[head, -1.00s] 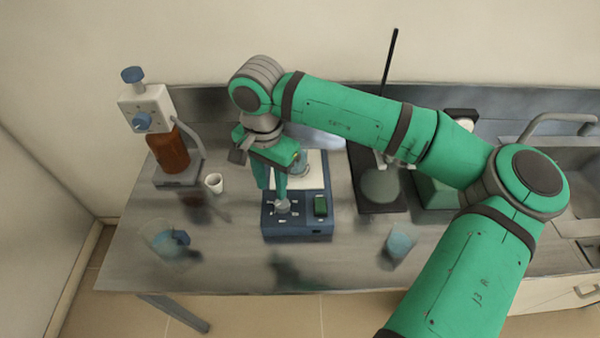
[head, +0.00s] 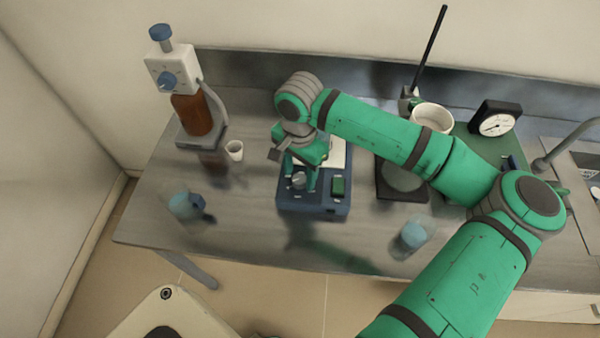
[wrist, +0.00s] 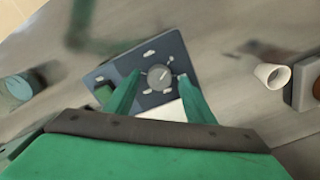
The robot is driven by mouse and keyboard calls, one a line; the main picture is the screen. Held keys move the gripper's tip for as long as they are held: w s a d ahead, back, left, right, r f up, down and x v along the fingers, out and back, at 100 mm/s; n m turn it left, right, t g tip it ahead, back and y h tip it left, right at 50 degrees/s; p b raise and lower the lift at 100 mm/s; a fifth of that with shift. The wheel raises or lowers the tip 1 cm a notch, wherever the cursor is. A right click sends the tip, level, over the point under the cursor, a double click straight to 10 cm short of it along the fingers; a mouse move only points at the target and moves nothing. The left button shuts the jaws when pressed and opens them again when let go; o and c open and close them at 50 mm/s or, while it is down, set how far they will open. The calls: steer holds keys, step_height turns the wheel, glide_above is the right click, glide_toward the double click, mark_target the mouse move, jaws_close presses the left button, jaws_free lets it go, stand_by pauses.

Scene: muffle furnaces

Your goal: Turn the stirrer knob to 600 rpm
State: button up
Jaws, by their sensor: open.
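The stirrer (head: 315,208) is a blue box with a pale top plate, standing near the middle of the bench. Its grey round knob (head: 298,179) is on the front panel, left of a green element (head: 338,187), with pale marks around it. The knob (wrist: 159,77) also shows in the wrist view; its setting is too small to read. My gripper (wrist: 160,79) is open, its two green fingers on either side of the knob with gaps visible. I cannot tell how far the fingertips reach down beside it.
A brown bottle with a white-and-blue head (head: 192,113) and a white cup (head: 234,150) stand left. Blue-topped vessels stand at front left (head: 186,206) and front right (head: 412,236). A stand with a white bowl (head: 432,117) and a dial clock (head: 496,120) are right.

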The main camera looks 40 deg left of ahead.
steer(key=shift+d+f, duration=0.1)
steer(key=shift+f, duration=0.1)
steer(key=c, duration=1.1)
steer(key=shift+o, duration=0.2)
